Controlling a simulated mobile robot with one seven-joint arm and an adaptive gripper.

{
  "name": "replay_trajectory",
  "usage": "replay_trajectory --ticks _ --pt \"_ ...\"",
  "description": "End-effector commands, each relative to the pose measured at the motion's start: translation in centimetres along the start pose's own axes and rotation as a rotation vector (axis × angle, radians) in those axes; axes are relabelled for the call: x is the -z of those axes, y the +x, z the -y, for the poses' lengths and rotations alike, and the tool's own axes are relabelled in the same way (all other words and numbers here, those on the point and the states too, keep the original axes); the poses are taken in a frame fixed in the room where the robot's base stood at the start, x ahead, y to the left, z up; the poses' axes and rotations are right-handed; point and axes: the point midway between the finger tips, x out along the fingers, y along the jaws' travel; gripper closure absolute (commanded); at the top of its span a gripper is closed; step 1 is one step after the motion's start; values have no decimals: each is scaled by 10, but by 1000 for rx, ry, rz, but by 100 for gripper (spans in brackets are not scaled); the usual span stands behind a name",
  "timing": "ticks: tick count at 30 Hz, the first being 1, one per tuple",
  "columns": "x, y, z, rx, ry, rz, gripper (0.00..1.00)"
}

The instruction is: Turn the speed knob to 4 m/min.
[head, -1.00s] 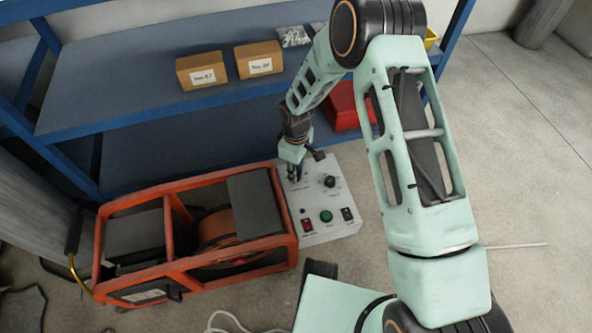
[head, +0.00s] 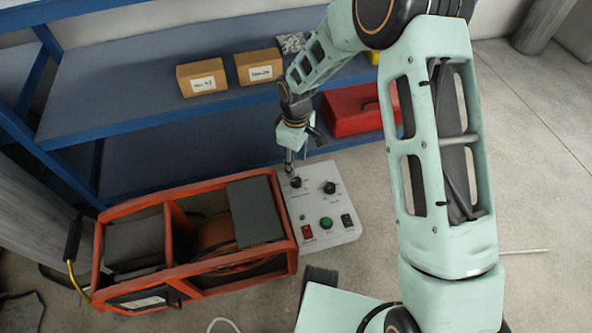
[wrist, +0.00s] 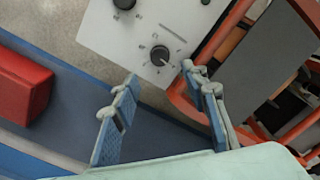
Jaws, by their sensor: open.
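The light grey control panel (head: 322,213) has two black knobs on its upper part. The left knob (head: 296,182) is beside the orange frame and the right knob (head: 330,187) is beside it. Their lettering is too small to read, so I cannot tell which is the speed knob. My gripper (head: 290,170) is just above and behind the left knob. In the wrist view its two fingers are apart and empty, and the nearer knob (wrist: 160,55) shows just beyond the gap between the fingertips. A pale pointer mark on that knob points to the lower right.
An orange-framed machine (head: 167,270) stands directly left of the panel. Blue shelving (head: 130,118) is behind, with two cardboard boxes and a red case (head: 355,112). Floor right of the panel is clear.

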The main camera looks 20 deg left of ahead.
Motion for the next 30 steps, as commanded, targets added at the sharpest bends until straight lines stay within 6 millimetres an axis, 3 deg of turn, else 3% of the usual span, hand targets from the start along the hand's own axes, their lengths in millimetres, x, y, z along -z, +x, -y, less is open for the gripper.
replay_trajectory --ticks 3,9,25,28,30 --pt "0 -18 -1 -2 0 -1 59" --pt "0 -31 0 0 -1 0 59" --pt "0 -32 0 -1 -1 1 59" --pt "-8 -42 -10 -20 -6 17 59" --pt "-23 -59 -26 -52 -15 47 59"
